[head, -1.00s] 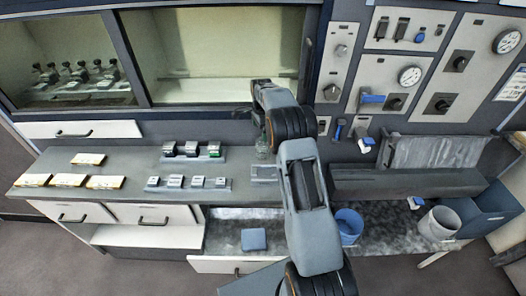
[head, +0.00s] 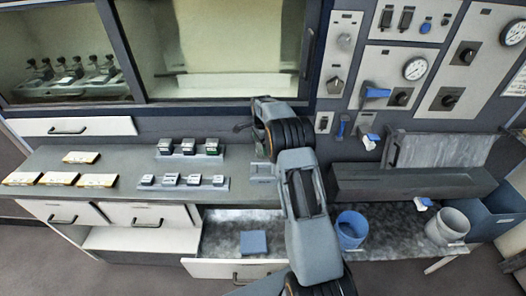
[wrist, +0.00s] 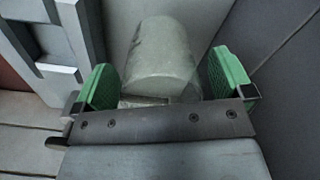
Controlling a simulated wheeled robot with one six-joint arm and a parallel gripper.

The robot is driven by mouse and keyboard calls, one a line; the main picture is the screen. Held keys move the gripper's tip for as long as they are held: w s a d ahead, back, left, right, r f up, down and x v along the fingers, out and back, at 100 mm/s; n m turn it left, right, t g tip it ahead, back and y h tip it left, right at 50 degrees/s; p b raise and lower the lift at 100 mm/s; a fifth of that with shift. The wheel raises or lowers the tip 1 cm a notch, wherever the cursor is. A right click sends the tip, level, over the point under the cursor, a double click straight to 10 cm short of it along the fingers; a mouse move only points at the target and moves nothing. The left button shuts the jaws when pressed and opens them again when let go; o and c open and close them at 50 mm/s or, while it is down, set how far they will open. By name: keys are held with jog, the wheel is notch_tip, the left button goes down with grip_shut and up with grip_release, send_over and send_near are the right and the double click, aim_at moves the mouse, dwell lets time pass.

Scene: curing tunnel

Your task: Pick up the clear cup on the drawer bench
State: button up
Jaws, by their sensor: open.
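The clear cup (wrist: 162,58) shows in the wrist view as a translucent, greyish cylinder with a rounded near end. My gripper (wrist: 166,82) is open, with one green-padded finger on each side of the cup. There is a visible gap at the right finger and a smaller one at the left; I cannot tell how deep the cup sits between them. In the head view my arm hides most of the cup and gripper at the back of the drawer bench (head: 125,170).
A grey slotted fixture (wrist: 62,45) stands close left of the cup in the wrist view. Weight-like blocks on a stepped rack (head: 188,182) and yellow-edged packs (head: 97,181) lie left on the bench. An open drawer (head: 222,268) juts out below. A blue bin (head: 351,229) stands right.

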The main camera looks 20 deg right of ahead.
jog(key=shift+r, duration=0.1)
jog(key=shift+c, duration=0.3)
jog(key=c, duration=0.9)
jog(key=shift+c, duration=0.2)
